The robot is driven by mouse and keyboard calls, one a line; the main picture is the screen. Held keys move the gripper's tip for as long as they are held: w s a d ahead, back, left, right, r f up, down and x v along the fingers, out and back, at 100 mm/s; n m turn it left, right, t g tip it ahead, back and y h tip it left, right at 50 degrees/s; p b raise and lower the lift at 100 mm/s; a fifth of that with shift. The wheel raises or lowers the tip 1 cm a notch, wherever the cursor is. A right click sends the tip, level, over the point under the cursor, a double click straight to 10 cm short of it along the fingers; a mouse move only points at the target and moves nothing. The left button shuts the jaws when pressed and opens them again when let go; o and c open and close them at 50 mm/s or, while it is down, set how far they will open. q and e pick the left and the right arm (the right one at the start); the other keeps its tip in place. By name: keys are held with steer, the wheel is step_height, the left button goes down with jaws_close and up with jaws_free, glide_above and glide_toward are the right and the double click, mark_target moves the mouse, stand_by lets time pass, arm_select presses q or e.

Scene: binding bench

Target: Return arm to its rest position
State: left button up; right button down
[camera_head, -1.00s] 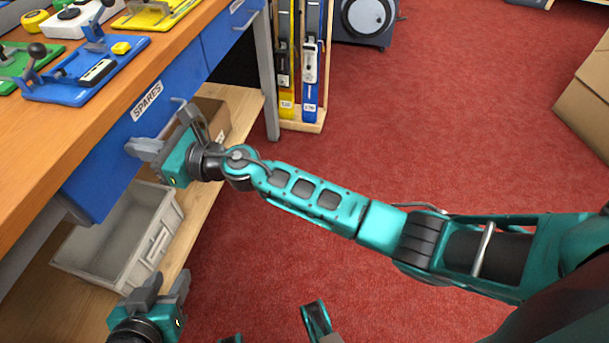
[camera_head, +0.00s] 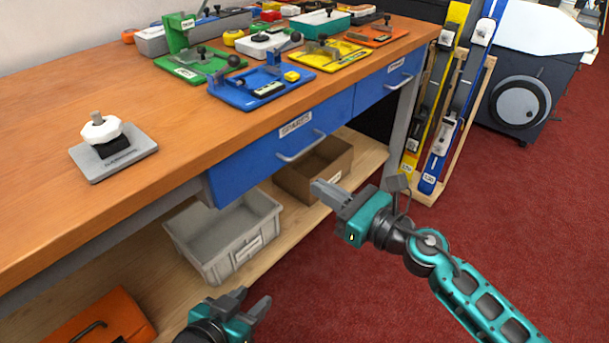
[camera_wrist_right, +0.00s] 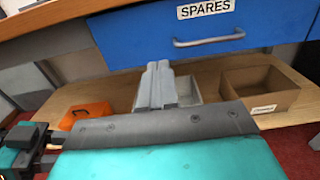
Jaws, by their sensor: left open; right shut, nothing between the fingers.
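My right arm reaches in from the lower right in the head view. Its teal and dark gripper (camera_head: 330,192) is shut and empty, in front of the blue SPARES drawer (camera_head: 262,160) and apart from its handle. In the right wrist view the shut fingers (camera_wrist_right: 157,84) point toward the shelf area below that drawer (camera_wrist_right: 205,32). My left gripper (camera_head: 252,303) is at the bottom of the head view, open and empty, in front of the lower shelf. Most of the left arm is out of view.
A grey bin (camera_head: 226,238), a cardboard box (camera_head: 315,168) and an orange case (camera_head: 100,318) sit on the lower shelf (camera_head: 278,262). Coloured fixtures stand on the bench top (camera_head: 60,215). Red floor (camera_head: 385,300) is clear at right.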

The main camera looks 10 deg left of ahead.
steer(key=s+d+f+m+t+h, duration=0.25)
steer(key=d+m+h, duration=0.2)
steer(key=m, duration=0.85)
steer(key=s+d+f+m+t+h, duration=0.2)
steer(key=d+m+t+h, duration=0.3)
steer(key=m, duration=0.9)
steer(key=s+d+f+m+g+h, duration=0.1)
steer(key=s+d+f+m+g, duration=0.35)
steer(key=m, duration=0.45)
steer(key=s+d+f+m+g+h, duration=0.1)
steer(key=s+d+f+m+g, duration=0.15)
steer(key=s+f+m, duration=0.45)
arm_select(q)
steer(key=s+a+r+y+p, duration=0.1)
steer(key=s+a+r+p, duration=0.1)
steer(key=r+p, duration=1)
steer(key=a+p, duration=0.1)
steer(key=p, duration=0.5)
steer(key=shift+a+r, duration=0.3)
steer(key=shift+a, duration=0.1)
arm_select(e)
steer(key=s+d+r, duration=0.1)
steer(key=r, duration=0.6)
steer(key=s+d+r+m+h, duration=0.1)
steer(key=d+r, duration=0.1)
steer(key=r, duration=0.6)
steer(key=shift+d+m, duration=0.3)
steer(key=shift+r+h, duration=0.1)
steer(key=shift+h, duration=0.15)
